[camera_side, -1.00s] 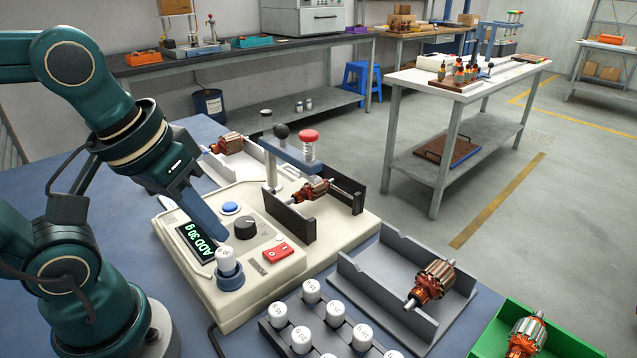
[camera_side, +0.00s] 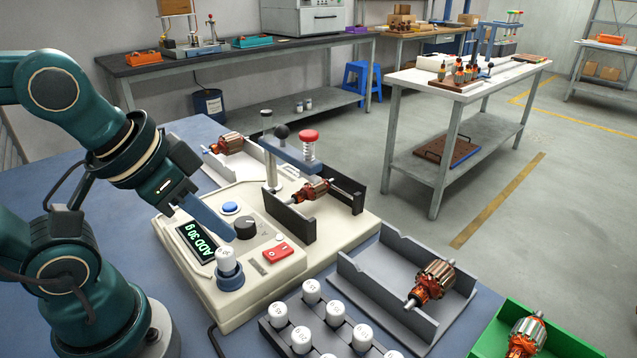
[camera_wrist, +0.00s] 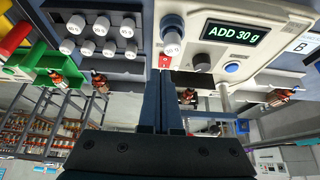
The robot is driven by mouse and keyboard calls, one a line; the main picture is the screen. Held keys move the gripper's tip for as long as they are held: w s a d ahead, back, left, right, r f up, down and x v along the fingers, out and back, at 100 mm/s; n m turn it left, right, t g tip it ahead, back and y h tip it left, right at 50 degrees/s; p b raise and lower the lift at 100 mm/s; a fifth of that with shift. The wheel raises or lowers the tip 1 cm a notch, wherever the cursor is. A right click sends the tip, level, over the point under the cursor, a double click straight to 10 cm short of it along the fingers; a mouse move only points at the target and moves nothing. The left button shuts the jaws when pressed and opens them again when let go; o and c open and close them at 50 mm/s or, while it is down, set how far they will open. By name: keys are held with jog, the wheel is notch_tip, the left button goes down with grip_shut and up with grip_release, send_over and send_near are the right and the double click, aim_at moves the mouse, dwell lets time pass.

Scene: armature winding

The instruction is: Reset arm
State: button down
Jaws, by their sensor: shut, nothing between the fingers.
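My gripper (camera_side: 230,236) is shut and empty. In the side view its fingertips hang above the front of the cream winding machine (camera_side: 352,240), near the black knob (camera_side: 245,227). A copper-wound armature (camera_side: 312,189) sits in the machine between dark brackets.
Several white weights (camera_side: 301,340) stand in a dark rack at the front. A grey tray (camera_side: 365,280) holds an armature (camera_side: 434,280), and a green bin (camera_side: 488,320) holds another. A white tray (camera_side: 215,170) with an armature is behind the machine. The blue table left of the machine is partly clear.

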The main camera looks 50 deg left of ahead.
jog(key=shift+s, duration=0.1)
dwell(0.3)
jog(key=w+r+m+t, duration=0.1)
jog(key=w+r, duration=0.3)
jog(key=r, duration=0.2)
jog(key=w+r+m, duration=0.1)
jog(key=w+r, duration=0.3)
jog(key=r, duration=0.3)
jog(key=w+a+r+n+t, duration=0.1)
jog(key=w+a+r+n, duration=0.1)
jog(key=w+a+r, duration=0.2)
jog(key=w+a, duration=0.3)
jog(key=a, duration=0.1)
jog(key=shift+w+a+r, duration=0.15)
jog(key=shift+w+a, duration=0.15)
jog(key=shift+a, duration=0.05)
